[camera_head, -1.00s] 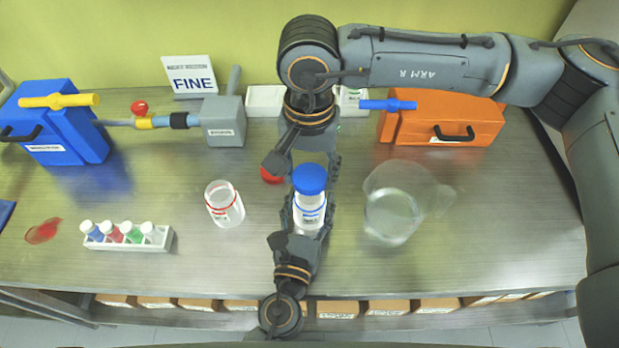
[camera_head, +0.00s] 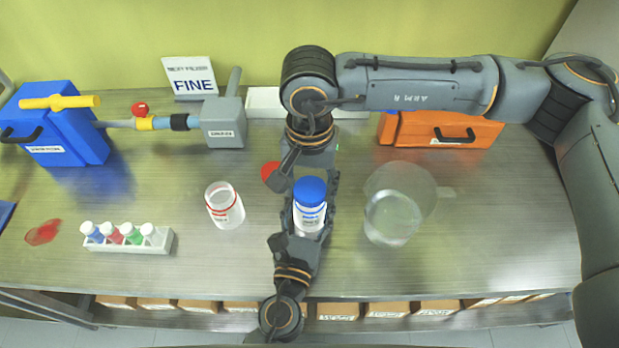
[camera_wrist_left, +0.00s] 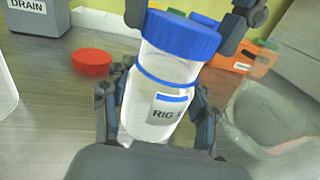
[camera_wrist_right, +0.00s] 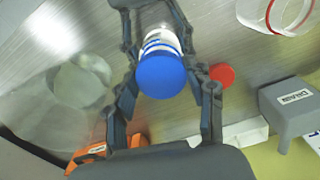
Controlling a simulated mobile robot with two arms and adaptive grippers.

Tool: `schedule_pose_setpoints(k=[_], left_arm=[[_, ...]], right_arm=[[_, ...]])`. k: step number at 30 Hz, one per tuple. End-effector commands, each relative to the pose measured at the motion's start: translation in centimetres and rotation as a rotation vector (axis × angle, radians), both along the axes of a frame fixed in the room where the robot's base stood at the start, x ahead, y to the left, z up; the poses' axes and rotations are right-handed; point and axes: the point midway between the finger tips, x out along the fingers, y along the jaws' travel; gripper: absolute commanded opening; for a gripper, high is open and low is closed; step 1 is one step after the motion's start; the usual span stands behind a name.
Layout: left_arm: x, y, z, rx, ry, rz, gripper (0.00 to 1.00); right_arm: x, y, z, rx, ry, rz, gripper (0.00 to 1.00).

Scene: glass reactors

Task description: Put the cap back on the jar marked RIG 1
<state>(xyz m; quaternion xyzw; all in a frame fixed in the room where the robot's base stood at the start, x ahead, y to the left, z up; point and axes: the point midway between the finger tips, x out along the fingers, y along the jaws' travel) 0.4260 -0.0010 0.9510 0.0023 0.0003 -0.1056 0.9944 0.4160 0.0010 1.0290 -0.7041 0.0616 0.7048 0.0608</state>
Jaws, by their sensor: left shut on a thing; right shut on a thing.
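The jar marked RIG (camera_wrist_left: 160,95) stands upright, white with a blue ring; a finger hides the end of its label. It also shows in the head view (camera_head: 308,220). My left gripper (camera_head: 307,232) is shut around its body. The blue cap (camera_head: 310,190) sits at the jar's mouth, with no clear gap in the left wrist view (camera_wrist_left: 184,34). My right gripper (camera_head: 309,181) reaches down from behind and is shut on the cap, which shows from above in the right wrist view (camera_wrist_right: 161,74). Whether the threads are engaged cannot be seen.
A clear open jar with a red ring (camera_head: 225,206) stands to the left, and a red cap (camera_head: 269,171) lies close behind my grippers. A glass beaker (camera_head: 392,215) stands close on the right. A vial rack (camera_head: 128,246) is at the left front.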

Motion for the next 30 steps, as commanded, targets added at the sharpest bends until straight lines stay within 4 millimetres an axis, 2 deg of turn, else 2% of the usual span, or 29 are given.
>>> schedule_pose_setpoints(k=[30], left_arm=[[0.01,0.0,0.03,0.0,0.0,0.0,0.02]], right_arm=[[0.0,0.05,-1.11,0.002,0.0,0.0,0.42]])
